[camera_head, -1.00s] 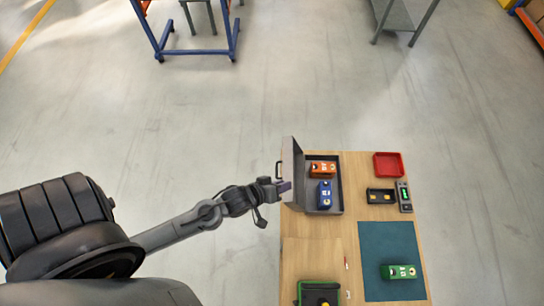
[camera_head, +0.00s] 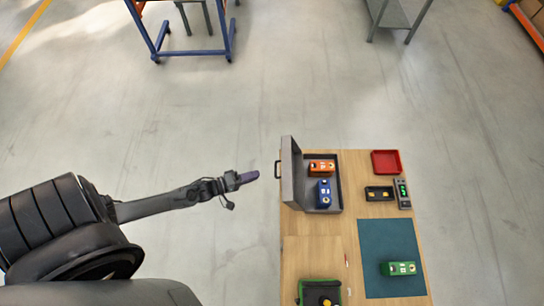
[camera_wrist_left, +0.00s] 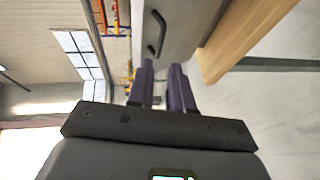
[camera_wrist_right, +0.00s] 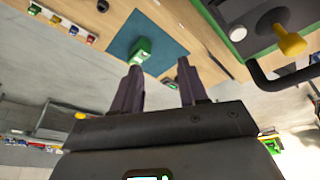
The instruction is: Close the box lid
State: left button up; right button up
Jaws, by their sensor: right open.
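The grey box (camera_head: 336,190) stands at the back left of the wooden table. Its lid (camera_head: 290,178) is open and stands roughly upright at the box's left side. A dark handle (camera_head: 278,169) is on the lid's outer face, and it also shows in the left wrist view (camera_wrist_left: 155,33). An orange carrier (camera_head: 321,167) and a blue carrier (camera_head: 323,193) are inside the box. My left gripper (camera_head: 250,177) is left of the lid, apart from it, with its fingers a little apart and empty. My right gripper (camera_wrist_right: 158,78) is open and empty; the head view does not show it.
A green carrier (camera_head: 398,268) lies on a teal mat (camera_head: 385,238). A green-rimmed black case (camera_head: 318,283) is at the front left.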

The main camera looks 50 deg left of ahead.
aim_at(289, 174)
pick_arm(q)
jog(key=b+x, duration=0.3)
jog(key=x, duration=0.5)
jog(key=shift+w+b, duration=0.3)
jog(key=shift+w, duration=0.05)
jog(key=shift+d, duration=0.1)
grip_shut()
dwell(1.0)
